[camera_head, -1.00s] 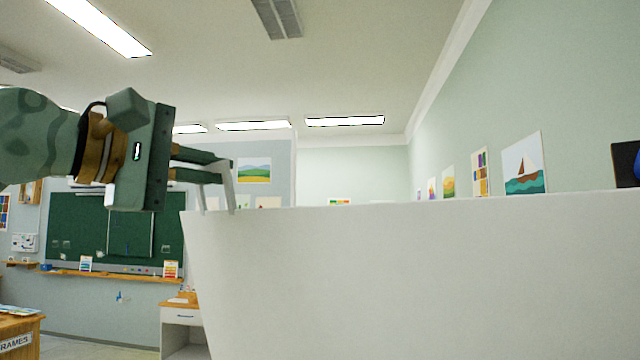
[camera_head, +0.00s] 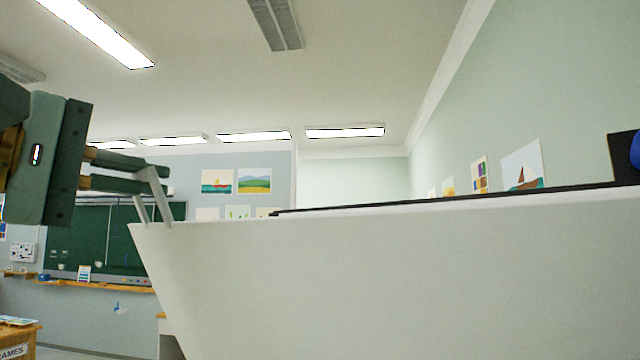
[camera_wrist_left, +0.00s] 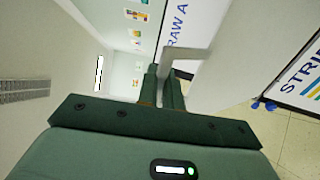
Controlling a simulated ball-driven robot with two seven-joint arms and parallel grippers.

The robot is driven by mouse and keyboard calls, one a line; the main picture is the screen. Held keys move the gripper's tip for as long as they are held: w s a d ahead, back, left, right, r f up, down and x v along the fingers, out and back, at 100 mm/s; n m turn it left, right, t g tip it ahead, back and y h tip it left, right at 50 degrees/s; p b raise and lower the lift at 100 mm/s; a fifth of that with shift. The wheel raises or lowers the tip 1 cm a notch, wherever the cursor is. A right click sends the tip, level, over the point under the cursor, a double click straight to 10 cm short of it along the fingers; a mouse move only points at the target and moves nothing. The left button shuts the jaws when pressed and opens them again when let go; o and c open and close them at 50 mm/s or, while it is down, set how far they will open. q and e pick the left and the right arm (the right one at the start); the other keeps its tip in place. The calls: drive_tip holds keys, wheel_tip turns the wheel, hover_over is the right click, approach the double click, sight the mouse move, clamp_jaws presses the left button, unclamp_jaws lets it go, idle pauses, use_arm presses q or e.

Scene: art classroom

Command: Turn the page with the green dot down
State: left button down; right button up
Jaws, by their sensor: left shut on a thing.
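In the left wrist view the page (camera_wrist_left: 232,62) runs up from the fingertips, beside a sheet with blue lettering (camera_wrist_left: 176,28) and another lettered sheet (camera_wrist_left: 302,82). No green dot shows in either view. My right gripper is not in view.
A thin dark edge (camera_head: 450,199) shows above the page, with a dark piece carrying a blue round part (camera_head: 635,150) at far right. Behind are a green chalkboard (camera_head: 90,235) and a wooden table (camera_head: 18,338) at lower left. The space above the page is clear.

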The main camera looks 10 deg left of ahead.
use_arm(q)
drive_tip(key=shift+f, duration=0.25)
drive_tip(key=s+a+f+b, duration=0.3)
drive_tip(key=s, duration=0.2)
drive_tip(key=shift+a+f, duration=0.2)
drive_tip(key=shift+f, duration=0.2)
drive_tip(key=c, duration=1.9)
unclamp_jaws()
drive_tip(key=shift+s+a+f+b, duration=0.35)
drive_tip(key=shift+s+a, duration=0.25)
drive_tip(key=shift+s, duration=0.25)
